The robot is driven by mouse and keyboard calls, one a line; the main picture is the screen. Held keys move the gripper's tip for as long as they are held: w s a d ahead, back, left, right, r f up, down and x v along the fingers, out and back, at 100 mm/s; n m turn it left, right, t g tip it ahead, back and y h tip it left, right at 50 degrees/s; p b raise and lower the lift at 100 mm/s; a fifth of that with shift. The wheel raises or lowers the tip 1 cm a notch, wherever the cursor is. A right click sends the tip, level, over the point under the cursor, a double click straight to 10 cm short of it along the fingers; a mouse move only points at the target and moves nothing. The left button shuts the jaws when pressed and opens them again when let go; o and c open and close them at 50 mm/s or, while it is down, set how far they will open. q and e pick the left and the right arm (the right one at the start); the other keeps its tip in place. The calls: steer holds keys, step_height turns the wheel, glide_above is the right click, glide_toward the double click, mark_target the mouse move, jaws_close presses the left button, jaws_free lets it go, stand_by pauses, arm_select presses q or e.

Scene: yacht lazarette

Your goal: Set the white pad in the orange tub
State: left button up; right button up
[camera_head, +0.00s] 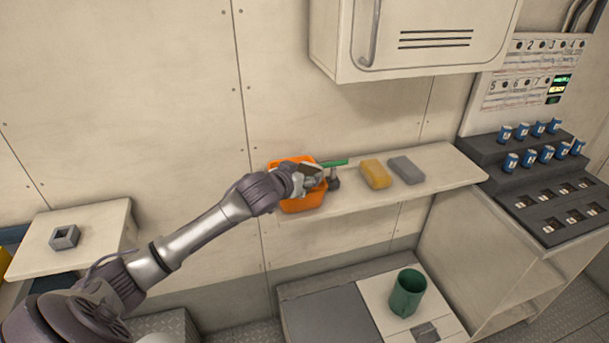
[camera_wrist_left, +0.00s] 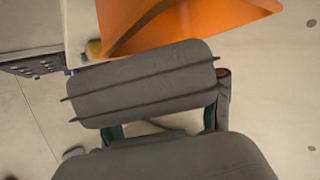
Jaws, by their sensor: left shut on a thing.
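The orange tub (camera_head: 303,202) stands at the left end of the wall shelf, and part of it shows at the top of the left wrist view (camera_wrist_left: 190,20). My left gripper (camera_head: 322,180) is over the tub's right side. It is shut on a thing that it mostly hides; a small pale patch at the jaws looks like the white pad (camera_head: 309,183). No white pad lies in plain sight on the shelf. The gripper's dark finger fills the middle of the left wrist view. My right gripper is not in view.
On the shelf (camera_head: 445,165) are a yellow pad (camera_head: 375,173), a grey pad (camera_head: 406,169) and a green thing (camera_head: 337,163) partly behind the gripper. A wall cabinet (camera_head: 415,40) hangs above. A green mug (camera_head: 407,292) stands below. The shelf's right end is clear.

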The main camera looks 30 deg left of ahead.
arm_select(q)
steer(key=shift+f+p, duration=0.35)
steer(key=shift+f, duration=0.25)
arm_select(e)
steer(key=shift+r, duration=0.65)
arm_select(q)
steer(key=shift+f, duration=0.1)
steer(key=o, duration=1)
steer(key=shift+f, duration=0.1)
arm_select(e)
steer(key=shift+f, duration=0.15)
